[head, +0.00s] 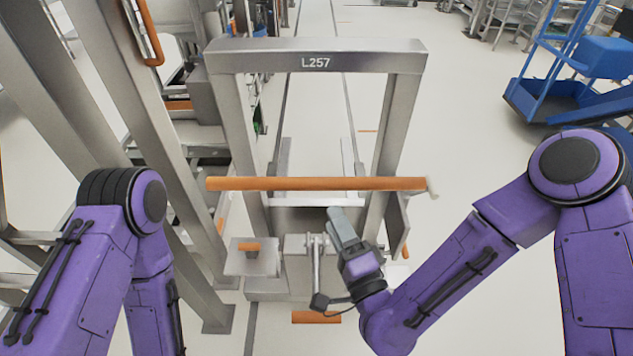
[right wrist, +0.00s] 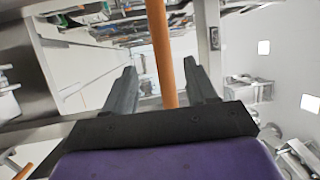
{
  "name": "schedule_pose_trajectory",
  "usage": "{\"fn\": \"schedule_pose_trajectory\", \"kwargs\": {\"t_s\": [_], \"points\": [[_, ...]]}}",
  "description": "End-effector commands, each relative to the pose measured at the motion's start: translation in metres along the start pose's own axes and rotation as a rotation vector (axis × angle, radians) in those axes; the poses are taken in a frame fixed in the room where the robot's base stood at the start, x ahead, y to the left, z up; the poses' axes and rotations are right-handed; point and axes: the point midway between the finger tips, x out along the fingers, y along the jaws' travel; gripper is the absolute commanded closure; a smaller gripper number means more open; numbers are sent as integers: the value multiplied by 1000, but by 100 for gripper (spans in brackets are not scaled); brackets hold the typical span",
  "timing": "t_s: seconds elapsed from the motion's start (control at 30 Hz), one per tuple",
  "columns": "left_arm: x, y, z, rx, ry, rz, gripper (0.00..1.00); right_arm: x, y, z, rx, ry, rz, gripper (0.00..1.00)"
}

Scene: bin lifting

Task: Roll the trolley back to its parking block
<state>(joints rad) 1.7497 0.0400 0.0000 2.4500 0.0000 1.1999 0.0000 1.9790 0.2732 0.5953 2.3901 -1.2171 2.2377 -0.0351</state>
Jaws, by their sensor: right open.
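A grey metal frame marked L257 (head: 316,62) stands upright ahead of me. An orange horizontal bar (head: 300,184) crosses its front at mid height, like a handle; I take this to be the trolley. My right gripper (head: 337,215) is open and points up toward the bar from just below it in the head view. In the right wrist view the bar (right wrist: 163,50) runs between the two open fingers (right wrist: 158,85); whether they reach around it I cannot tell. No parking block can be made out for certain. My left gripper is out of view.
A metal upright (head: 150,130) stands close on the left, near my left arm. A small grey plate with an orange grip (head: 252,262) sits low at the frame's left. A blue cart (head: 540,100) stands far right. Floor between frame and cart is clear.

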Motion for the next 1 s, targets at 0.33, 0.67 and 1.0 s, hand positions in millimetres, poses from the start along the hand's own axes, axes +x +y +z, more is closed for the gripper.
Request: {"fn": "schedule_pose_trajectory", "kwargs": {"t_s": [0.33,0.67,1.0], "points": [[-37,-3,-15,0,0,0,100,71,-8,0,3,1,-8,43],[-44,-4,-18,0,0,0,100,103,-2,0,4,0,-5,43],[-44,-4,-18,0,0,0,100,102,-2,0,4,0,-4,95]]}}
